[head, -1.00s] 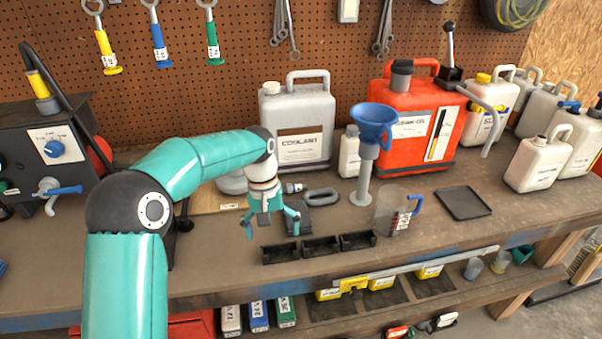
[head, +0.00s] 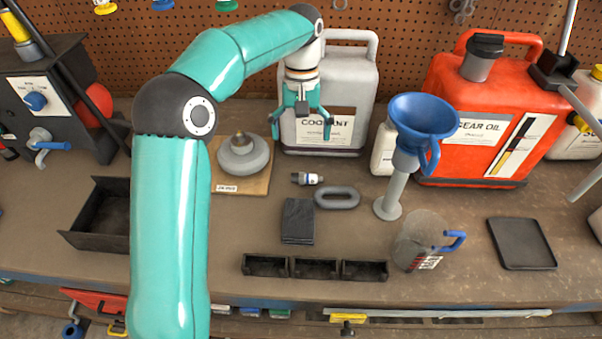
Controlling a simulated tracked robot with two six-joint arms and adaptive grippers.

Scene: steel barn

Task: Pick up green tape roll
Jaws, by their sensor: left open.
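My right gripper is not in view.
On the bench are a grey round piece on a wooden board (head: 228,187), a dark cloth (head: 298,222), a grey oval ring (head: 338,198), small black bins (head: 314,268), a blue funnel (head: 420,115), a clear jug (head: 415,250) and a black tray (head: 521,243). A red gear oil can (head: 450,90) stands behind.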

